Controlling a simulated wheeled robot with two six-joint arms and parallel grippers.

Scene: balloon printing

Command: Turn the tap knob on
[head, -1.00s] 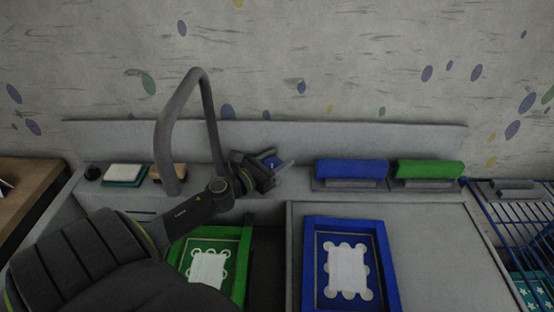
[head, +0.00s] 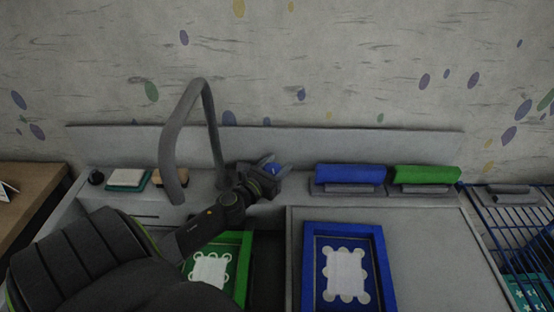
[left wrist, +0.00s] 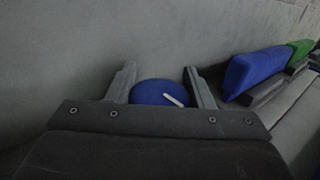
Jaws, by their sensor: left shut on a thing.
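The blue tap knob (head: 277,168) with a white mark sits at the back of the sink counter, just right of the base of the grey curved tap (head: 188,125). My left gripper (head: 268,166) is at the knob, with a finger on each side of it. In the left wrist view the round blue knob (left wrist: 158,92) lies between the two fingertips (left wrist: 160,88), its white mark slanting down to the right. The gripper is shut on the knob. Its lower part is hidden by the gripper body. My right gripper is not in view.
A blue squeegee (head: 350,174) and a green squeegee (head: 426,175) lie right of the knob. A green frame (head: 243,262) is partly behind my arm; a blue frame (head: 307,262) lies on the counter. A sponge (head: 127,178) sits at left, a blue rack (head: 490,232) at right.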

